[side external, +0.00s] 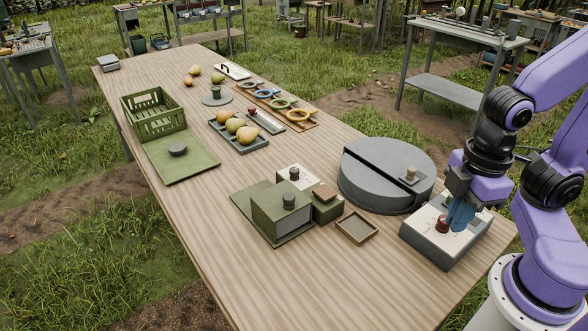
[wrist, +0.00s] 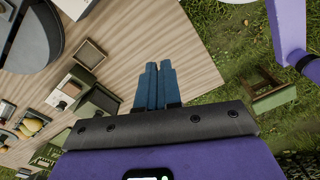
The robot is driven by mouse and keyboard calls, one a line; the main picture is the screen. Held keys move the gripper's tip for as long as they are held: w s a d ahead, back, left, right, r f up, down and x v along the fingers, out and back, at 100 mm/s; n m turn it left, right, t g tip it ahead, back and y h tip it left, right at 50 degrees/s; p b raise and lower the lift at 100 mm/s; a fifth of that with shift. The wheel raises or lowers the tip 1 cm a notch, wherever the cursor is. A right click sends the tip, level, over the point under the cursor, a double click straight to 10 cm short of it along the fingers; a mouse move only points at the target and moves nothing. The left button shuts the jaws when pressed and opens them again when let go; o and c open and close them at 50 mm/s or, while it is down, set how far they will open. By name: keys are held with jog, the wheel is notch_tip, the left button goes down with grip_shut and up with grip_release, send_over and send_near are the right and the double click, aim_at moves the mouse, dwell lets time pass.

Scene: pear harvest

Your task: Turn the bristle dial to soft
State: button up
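A grey box with a pale top (side external: 430,240) stands at the near right end of the table in the side external view. A red-brown knob (side external: 442,225) stands up from its top. I take this for the bristle dial, but its markings are too small to read. My gripper (side external: 459,222) points down over the box, with its blue fingers just right of the knob. Whether they touch the box top, I cannot tell. In the wrist view the fingers (wrist: 158,75) lie close together with nothing seen between them. The knob does not show there.
A large round grey drum (side external: 370,180) stands just left of the box, with a small wooden tray (side external: 357,228) and a green box (side external: 280,215) farther left. A pear tray, coloured rings and a green crate (side external: 155,125) lie farther back. The table's near edge is clear.

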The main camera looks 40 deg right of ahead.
jog(key=o, duration=0.5)
jog(key=shift+w+a, duration=0.15)
jog(key=o, duration=0.4)
jog(key=w+a+r+m, duration=0.1)
jog(key=w+a, duration=0.1)
jog(key=w, duration=0.1)
jog(key=w+a+r+m, duration=0.1)
jog(key=w+a+m, duration=0.1)
jog(key=w, duration=0.2)
jog(key=w+a+m, duration=0.2)
jog(key=w, duration=0.2)
jog(key=shift+a+r, duration=0.1)
jog(key=shift+r, duration=0.3)
jog(key=shift+c, duration=0.2)
jog(key=m, duration=1.7)
send_over(294, 169)
notch_tip(294, 169, down, 4)
notch_tip(294, 169, down, 17)
jog(key=shift+c, duration=0.3)
jog(key=c, duration=1)
